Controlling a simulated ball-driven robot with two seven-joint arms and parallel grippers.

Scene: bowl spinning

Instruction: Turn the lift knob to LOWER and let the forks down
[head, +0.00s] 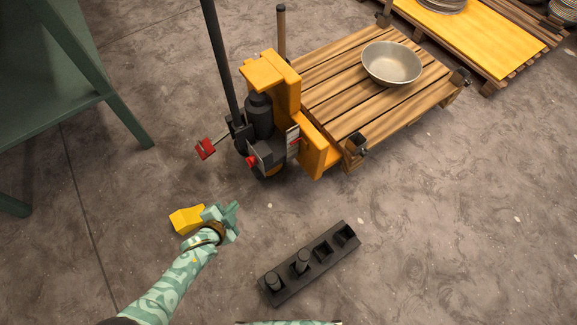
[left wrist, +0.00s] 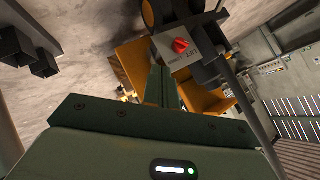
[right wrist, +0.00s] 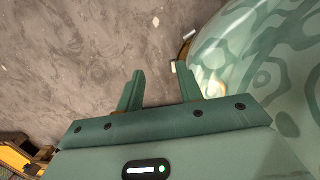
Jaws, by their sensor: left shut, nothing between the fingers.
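The red lift knob (head: 251,161) sits on a small grey panel on the orange and black lift truck (head: 287,88). It also shows in the left wrist view (left wrist: 181,45), on a grey plate with lettering too small to read surely; its setting is unclear. My left gripper (head: 232,207) is shut and empty, below and left of the knob, apart from it. In the left wrist view its fingers (left wrist: 163,82) point toward the knob's panel. The forks are hidden under the wooden pallet (head: 330,72). My right gripper (right wrist: 158,88) is open and empty over bare floor.
A metal bowl (head: 391,63) sits on the pallet. A red pedal (head: 205,148) sticks out left of the truck. A yellow block (head: 186,219) lies by my left gripper. A black holder (head: 310,264) lies on the floor at front; a green table (head: 50,75) stands left.

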